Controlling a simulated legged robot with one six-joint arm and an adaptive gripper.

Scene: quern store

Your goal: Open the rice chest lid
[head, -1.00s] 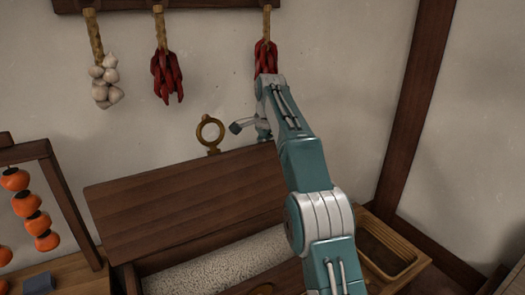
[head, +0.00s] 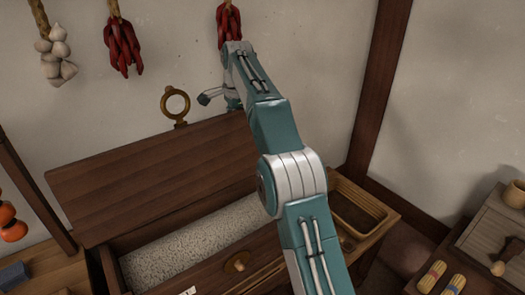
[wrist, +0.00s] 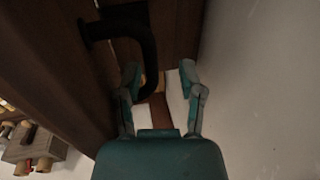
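The rice chest (head: 105,272) stands open in the head view, with pale rice (head: 195,240) showing inside. Its brown lid (head: 140,180) is raised and tilted back toward the wall. My gripper (head: 212,97) is at the lid's upper edge, partly hidden by my arm. In the wrist view my gripper (wrist: 161,82) has its two fingers spread apart, with nothing held between them. A dark curved handle (wrist: 150,62) on the wood is close beside the left finger; I cannot tell whether they touch.
A brass ring (head: 176,103) shows above the lid's top edge. Red peppers (head: 122,48) and garlic (head: 56,55) hang on the wall. A wooden tray (head: 360,212) is right of the chest. A low cabinet (head: 495,235) stands at far right. Persimmons (head: 12,228) hang at left.

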